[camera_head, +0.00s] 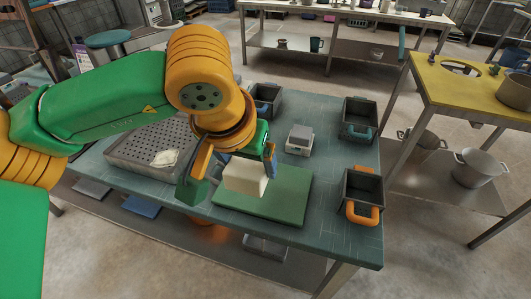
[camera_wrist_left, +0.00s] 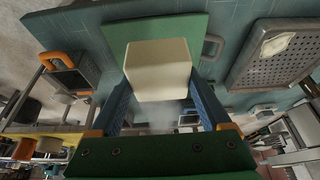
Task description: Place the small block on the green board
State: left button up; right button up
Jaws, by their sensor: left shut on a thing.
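The small block (camera_head: 246,179) is off-white and box-shaped. My left gripper (camera_head: 238,172) is shut on it, above the middle-left part of the green board (camera_head: 288,196). In the left wrist view the block (camera_wrist_left: 158,68) sits between the two blue fingers, with the green board (camera_wrist_left: 195,28) behind it. The board lies flat near the front of the teal table (camera_head: 333,225). I cannot tell whether the block touches the board. My right gripper is not in view.
A perforated metal tray (camera_head: 122,153) with a white cloth (camera_head: 165,158) stands on the left. A small white device (camera_head: 300,139) stands behind the board. Dark bins stand at the back (camera_head: 267,99), back right (camera_head: 359,121) and front right (camera_head: 362,190), the last with an orange handle.

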pick_arm(q)
jog(key=w+d+f, duration=0.1)
jog(key=w+f, duration=0.3)
jog(key=w+d+f+p, duration=0.1)
jog(key=w+f, duration=0.1)
jog(key=shift+w+d+f, duration=0.25)
jog(key=shift+d+f, duration=0.1)
jog(key=shift+f, duration=0.05)
notch_tip(320, 180, down, 3)
jog(key=shift+f, duration=0.1)
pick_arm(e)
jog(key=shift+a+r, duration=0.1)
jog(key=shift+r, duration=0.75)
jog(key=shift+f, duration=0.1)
pick_arm(q)
jog(key=shift+f+b, duration=0.2)
jog(key=shift+b, duration=0.1)
jog(key=o, duration=0.8)
jog(key=shift+r, duration=0.1)
jog(key=shift+r+p, duration=0.35)
jog(key=shift+p, duration=0.1)
jog(key=v, duration=1.1)
jog(key=shift+s+r+b, duration=0.2)
jog(key=shift+r+b, duration=0.15)
